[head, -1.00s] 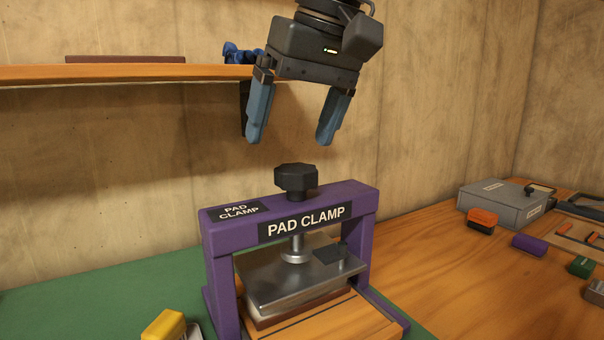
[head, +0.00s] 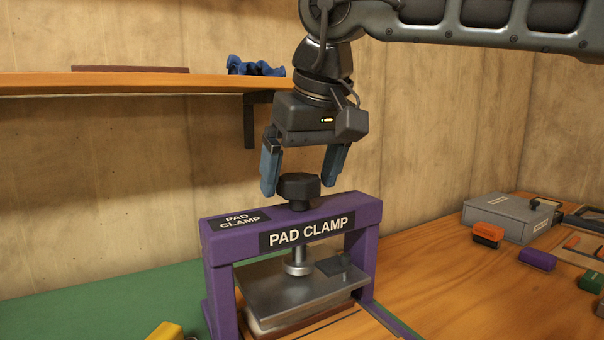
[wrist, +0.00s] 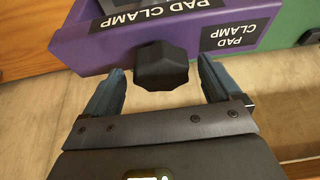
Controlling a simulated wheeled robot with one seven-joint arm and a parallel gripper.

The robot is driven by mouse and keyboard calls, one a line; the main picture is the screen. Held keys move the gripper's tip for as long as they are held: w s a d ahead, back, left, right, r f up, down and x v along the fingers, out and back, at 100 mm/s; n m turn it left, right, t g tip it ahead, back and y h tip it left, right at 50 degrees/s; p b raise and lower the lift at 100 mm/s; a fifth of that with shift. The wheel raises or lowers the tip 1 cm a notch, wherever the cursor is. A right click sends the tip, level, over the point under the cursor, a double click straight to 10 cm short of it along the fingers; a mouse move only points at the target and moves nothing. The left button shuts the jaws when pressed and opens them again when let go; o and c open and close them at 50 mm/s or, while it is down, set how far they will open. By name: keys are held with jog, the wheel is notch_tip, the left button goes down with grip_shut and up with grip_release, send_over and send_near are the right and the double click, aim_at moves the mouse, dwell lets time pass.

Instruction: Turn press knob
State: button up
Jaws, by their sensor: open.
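The press knob (head: 299,188) is a black, lobed knob on top of the purple press frame (head: 222,250) labelled "PAD CLAMP". Below the frame's crossbar, its screw ends in a round foot at the grey metal plate (head: 275,293). My gripper (head: 303,188) is open, pointing down over the knob, with its blue fingers spread to either side. In the wrist view the knob (wrist: 161,66) appears between and slightly beyond the fingertips of my gripper (wrist: 162,72), with gaps on both sides. I see no contact.
A grey box (head: 505,216), an orange-and-black block (head: 487,235) and a purple block (head: 537,259) lie on the bench to the right.

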jog(key=shift+c, duration=0.2)
jog(key=c, duration=1)
jog(key=shift+r+m, duration=0.1)
jog(key=shift+m, duration=0.2)
